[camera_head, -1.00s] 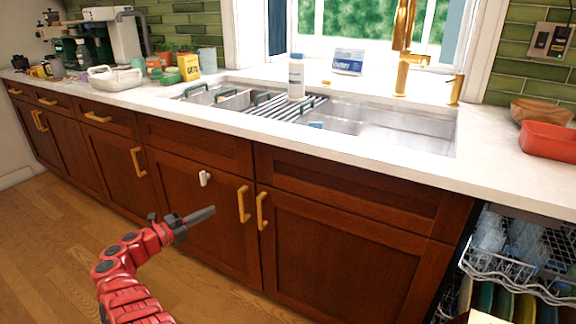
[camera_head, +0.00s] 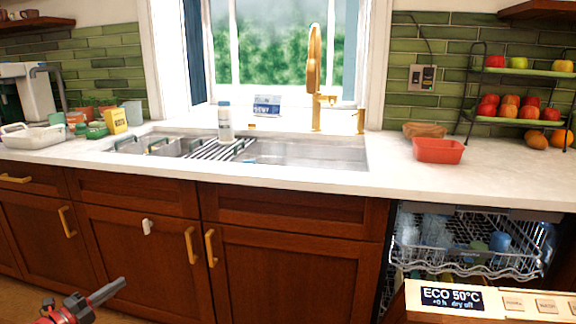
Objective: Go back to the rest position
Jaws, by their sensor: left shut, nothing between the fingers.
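My left gripper (camera_head: 107,291) shows at the bottom left, on the end of my red arm. Its dark fingers are shut with nothing between them, and point up and to the right. It is in front of the brown lower cabinets (camera_head: 140,262), with no object at its tips. Most of my left arm is below the picture's edge. My right gripper is not in view.
A dishwasher (camera_head: 470,300) is open at the lower right, its wire rack (camera_head: 470,262) holding glasses. The white counter (camera_head: 300,180) carries a sink (camera_head: 310,152), a red tray (camera_head: 438,150) and a white basin (camera_head: 33,137). A fruit stand (camera_head: 520,122) is at the right.

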